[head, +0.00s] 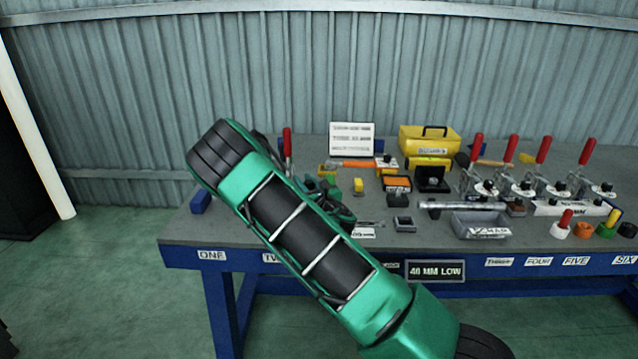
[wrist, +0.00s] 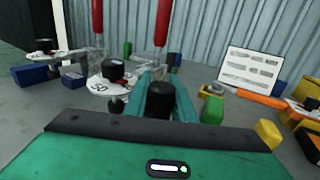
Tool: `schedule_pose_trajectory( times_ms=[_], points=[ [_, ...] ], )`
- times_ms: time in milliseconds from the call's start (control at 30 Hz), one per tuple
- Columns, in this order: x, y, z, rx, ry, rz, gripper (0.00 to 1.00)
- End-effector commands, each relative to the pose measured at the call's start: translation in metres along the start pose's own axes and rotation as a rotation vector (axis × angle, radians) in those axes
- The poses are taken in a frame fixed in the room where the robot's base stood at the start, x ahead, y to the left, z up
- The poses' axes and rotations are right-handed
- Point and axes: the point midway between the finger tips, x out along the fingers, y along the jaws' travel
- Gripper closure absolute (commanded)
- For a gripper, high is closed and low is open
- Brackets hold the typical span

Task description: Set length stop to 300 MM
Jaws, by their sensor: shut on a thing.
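My gripper (wrist: 160,88) shows in the wrist view with its teal fingers closed on a black knob (wrist: 160,101). What the knob sits on is hidden behind the fingers and my wrist. Just left of it is a white dial disc (wrist: 108,86) with printed marks and a black knob on top. A second such disc (wrist: 42,53) lies further left. I cannot make out a length stop or a 300 MM setting for certain. In the head view my own green arm covers the gripper and the bench's left part.
The grey bench (head: 190,232) has several red-handled clamps (head: 540,150) at right, and one red handle (head: 287,145) behind my arm. A white sign (head: 352,137), yellow toolbox (head: 428,140) and grey tray (head: 480,222) stand on it. A "40 MM LOW" sign (head: 436,271) hangs on the front edge.

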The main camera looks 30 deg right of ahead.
Motion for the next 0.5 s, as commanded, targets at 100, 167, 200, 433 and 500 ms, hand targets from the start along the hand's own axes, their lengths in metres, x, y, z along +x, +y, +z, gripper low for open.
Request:
schedule_pose_trajectory(
  times_ms=[100,167,200,433,500],
  points=[
    [0.0011,0.004,0.0009,-0.002,-0.002,0.005,1.0],
    [0.0011,0.0039,0.001,-0.002,-0.002,0.005,1.0],
    [0.0012,0.004,0.001,-0.002,-0.002,0.005,1.0],
    [0.0014,0.0059,0.0011,-0.002,-0.002,0.007,0.58],
    [0.0014,0.0071,0.001,-0.001,-0.002,0.009,0.58]
  ],
)
